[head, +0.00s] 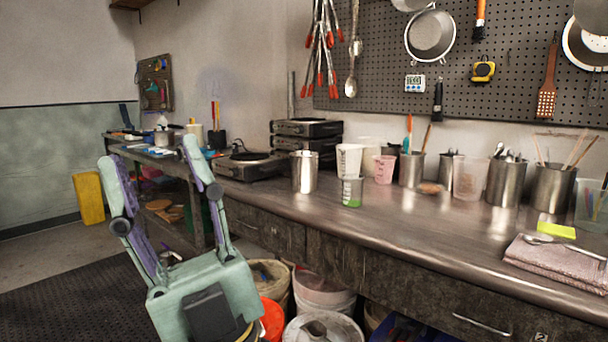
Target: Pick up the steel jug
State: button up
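A shiny steel vessel (304,172), which looks like the steel jug, stands upright near the front edge of the long counter (400,220), left of the cups. I cannot make out a handle or spout on it. My gripper (150,152) is in the left of the head view, in front of the counter, with its fingers pointing up and away. The two fingers are spread wide with nothing between them. The gripper is left of the steel jug and apart from it.
A white measuring cup (349,160) and a small cup with green contents (352,191) stand close right of the jug. A hot plate (248,165) is left of it. Steel utensil pots (505,184) line the right. Buckets (322,295) stand below the counter.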

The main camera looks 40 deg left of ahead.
aim_at(304, 165)
jog(key=j+z, duration=0.25)
jog(key=z, duration=0.2)
jog(key=j+z, duration=0.6)
jog(key=j, duration=0.35)
jog(key=k+j+z, duration=0.2)
jog(key=j, duration=1.15)
jog(key=k+j, duration=0.15)
jog(key=j, duration=0.65)
jog(key=j+z, duration=0.1)
jog(key=j, duration=0.7)
